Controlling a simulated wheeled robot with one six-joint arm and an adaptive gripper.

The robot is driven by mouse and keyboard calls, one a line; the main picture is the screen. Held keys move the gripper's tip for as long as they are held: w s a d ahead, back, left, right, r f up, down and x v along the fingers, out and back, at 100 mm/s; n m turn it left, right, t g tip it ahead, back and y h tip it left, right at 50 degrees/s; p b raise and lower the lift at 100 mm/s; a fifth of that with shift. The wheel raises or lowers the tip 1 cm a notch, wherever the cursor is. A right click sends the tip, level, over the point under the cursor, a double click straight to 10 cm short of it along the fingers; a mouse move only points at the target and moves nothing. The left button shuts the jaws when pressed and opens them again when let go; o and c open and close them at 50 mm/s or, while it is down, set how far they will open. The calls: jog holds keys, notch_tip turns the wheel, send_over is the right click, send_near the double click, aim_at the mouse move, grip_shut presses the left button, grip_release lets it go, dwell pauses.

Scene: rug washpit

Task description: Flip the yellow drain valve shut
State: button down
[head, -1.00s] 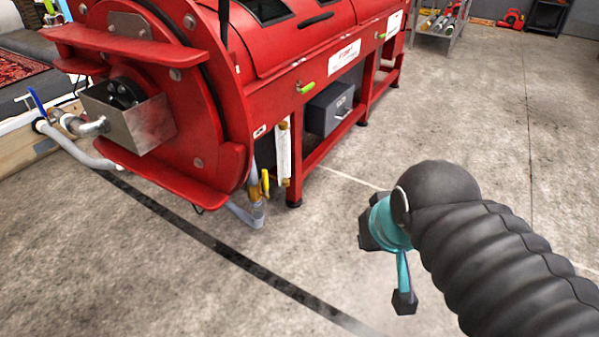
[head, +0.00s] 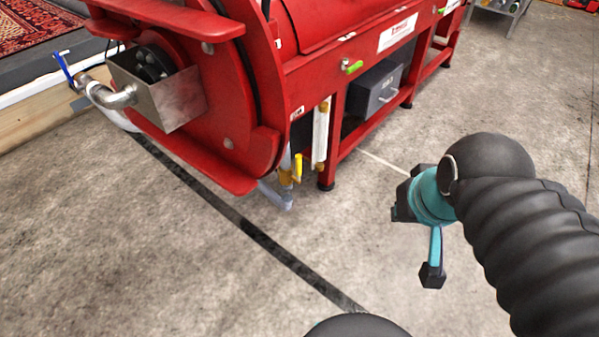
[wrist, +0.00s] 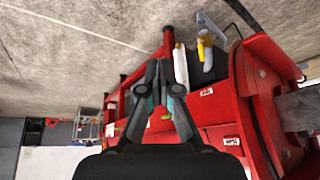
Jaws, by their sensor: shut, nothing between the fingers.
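The yellow drain valve handle (head: 298,167) stands roughly upright on a drain pipe (head: 279,194) low at the near end of the red machine (head: 360,50). In the wrist view, which is turned over, the yellow handle (wrist: 203,47) shows above and right of my fingertips, beside a white tube (wrist: 181,65). My gripper (wrist: 156,68) is shut and empty, with its fingers together. In the head view my teal and black wrist is to the right of the valve, clearly apart from it; the fingertips are hard to make out there.
A grey box (head: 375,90) sits under the machine. A dark strip (head: 240,230) crosses the floor. Concrete floor between my arm and the valve is clear.

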aim_at(299, 169)
jog(key=w+a+f+m+g+y+b, duration=0.25)
jog(key=w+a+f+m+y, duration=0.35)
jog(key=a+m, duration=0.35)
jog(key=w+a+f+m+g+y+b, duration=0.2)
jog(key=w+a+f+m+g+y, duration=0.2)
jog(key=a+f+m+y, duration=0.55)
jog(key=w+d+f+m+t+h+b, duration=0.1)
jog(key=w+d+f+m+t, duration=0.2)
jog(key=m, duration=0.9)
jog(key=w+d+f+m+t+h+b, duration=0.1)
jog(key=w+d+f+m+t, duration=0.3)
jog(key=w+f+m+t, duration=0.6)
jog(key=w+f+m+b, duration=0.1)
jog(key=w+f+m, duration=0.1)
jog(key=w+m, duration=0.1)
jog(key=shift+w+d+f, duration=0.2)
jog(key=shift+w+d, duration=0.05)
jog(key=shift+w, duration=0.25)
jog(key=w+a, duration=0.5)
jog(key=w, duration=0.5)
jog(key=shift+a, duration=0.4)
